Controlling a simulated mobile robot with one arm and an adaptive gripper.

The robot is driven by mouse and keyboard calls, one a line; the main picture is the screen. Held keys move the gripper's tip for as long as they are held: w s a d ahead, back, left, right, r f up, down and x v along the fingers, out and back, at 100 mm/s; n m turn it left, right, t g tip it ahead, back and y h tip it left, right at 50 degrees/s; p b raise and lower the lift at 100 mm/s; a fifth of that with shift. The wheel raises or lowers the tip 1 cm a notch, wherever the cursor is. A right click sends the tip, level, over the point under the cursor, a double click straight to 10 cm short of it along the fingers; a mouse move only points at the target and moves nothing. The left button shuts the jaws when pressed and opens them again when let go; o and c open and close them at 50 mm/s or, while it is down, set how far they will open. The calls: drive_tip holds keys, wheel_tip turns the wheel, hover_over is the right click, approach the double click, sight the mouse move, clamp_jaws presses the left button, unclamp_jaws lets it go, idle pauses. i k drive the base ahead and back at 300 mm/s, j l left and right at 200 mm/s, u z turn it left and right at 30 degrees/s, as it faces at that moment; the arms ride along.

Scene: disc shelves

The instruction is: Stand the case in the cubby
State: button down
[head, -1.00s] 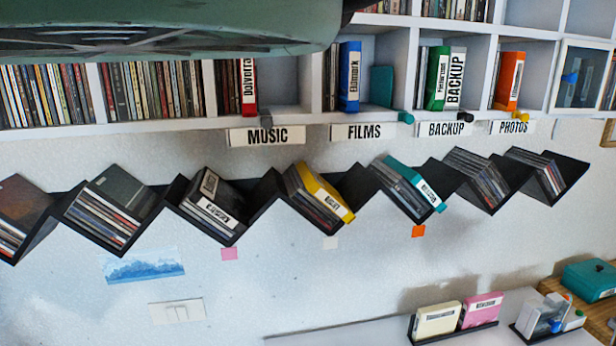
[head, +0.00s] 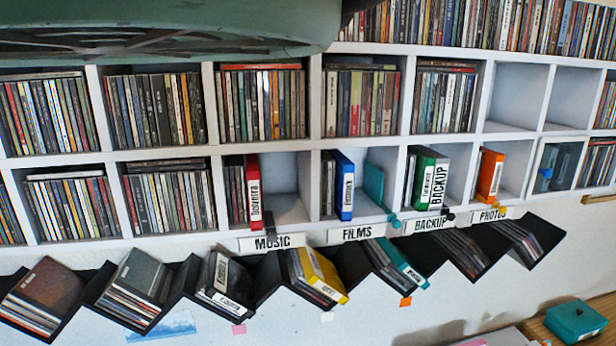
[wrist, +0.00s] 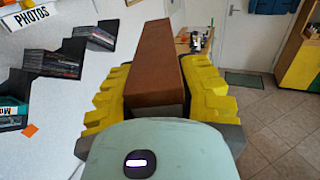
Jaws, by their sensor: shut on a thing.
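In the wrist view my gripper (wrist: 160,80) has its yellow ridged fingers closed on both sides of a brown case (wrist: 155,62), which points away from the camera. The gripper and case do not show in the head view. The labelled cubbies are in the lower row of the white shelf. The MUSIC cubby (head: 288,208) holds a red case at its left, with free room beside it. The FILMS cubby (head: 352,208) holds a blue case and a teal piece. The BACKUP cubby holds green and white cases (head: 430,180). The PHOTOS cubby (head: 512,172) holds an orange case, with room at right.
A black zigzag rack (head: 270,275) with tilted cases hangs below the cubbies. Small coloured knobs sit at some cubby edges, such as a teal one (head: 394,220). A teal box (head: 575,320) stands on a wooden surface at lower right. In the wrist view, open floor (wrist: 275,125) lies at right.

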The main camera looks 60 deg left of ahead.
sight(359, 205)
drive_tip(key=i+l+u, duration=0.25)
drive_tip(key=u, duration=0.25)
drive_tip(key=i+l+u, duration=0.15)
drive_tip(key=l+u, duration=0.2)
drive_tip(key=u, duration=0.15)
drive_tip(key=i+l+u, duration=0.1)
drive_tip(key=l+u, duration=0.25)
drive_tip(key=u, duration=0.15)
drive_tip(key=l+u, duration=0.5)
drive_tip(key=i+l+u, duration=0.1)
drive_tip(key=l+u, duration=1.85)
drive_tip(key=l, duration=0.15)
drive_tip(key=k+j, duration=0.05)
